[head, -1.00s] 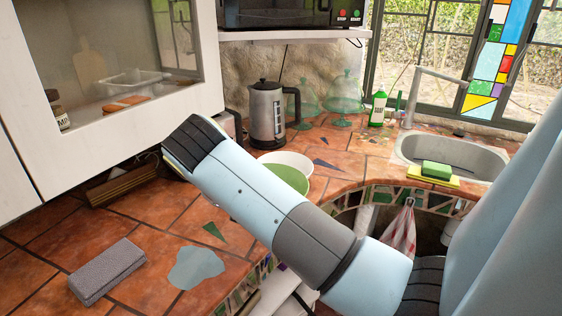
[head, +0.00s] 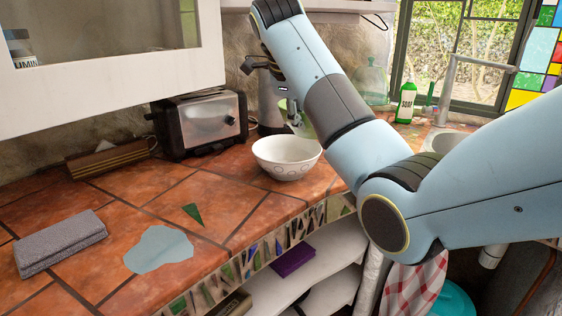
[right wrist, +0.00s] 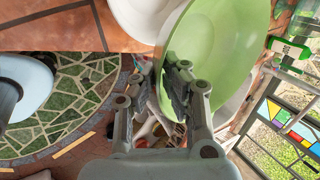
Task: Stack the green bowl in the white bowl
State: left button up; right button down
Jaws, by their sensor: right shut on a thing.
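The white bowl (head: 287,165), with ring marks on its side, stands upright on the tiled counter near its front edge. My right gripper (head: 290,108) is above and behind it in the head view. In the right wrist view the fingers (right wrist: 181,78) are shut on the rim of the green bowl (right wrist: 228,45), which is tilted steeply. In the head view only a sliver of the green bowl (head: 308,124) shows past my arm. The white bowl (right wrist: 143,16) is beside it at the top of the wrist view, partly cut off. My left gripper is not in view.
A grey folded cloth (head: 60,243) lies at the left. A soap bottle (head: 406,102) is near the sink.

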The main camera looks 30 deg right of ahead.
send_over(272, 164)
jog(key=f, duration=0.3)
jog(key=shift+w+d+f, duration=0.15)
jog(key=shift+d+f, duration=0.15)
jog(key=shift+w+f, duration=0.15)
jog(key=shift+w, duration=0.1)
jog(key=shift+f, duration=0.25)
notch_tip(272, 164, down, 4)
jog(key=shift+r+p, duration=0.2)
jog(key=shift+p, duration=0.1)
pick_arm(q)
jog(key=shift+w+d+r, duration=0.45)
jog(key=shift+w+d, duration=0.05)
pick_arm(e)
jog(key=shift+a, duration=0.1)
jog(key=shift+f, duration=0.1)
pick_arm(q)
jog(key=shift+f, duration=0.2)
pick_arm(e)
jog(key=shift+f, duration=0.5)
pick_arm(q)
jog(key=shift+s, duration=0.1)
pick_arm(e)
jog(key=c, duration=1.8)
grip_release()
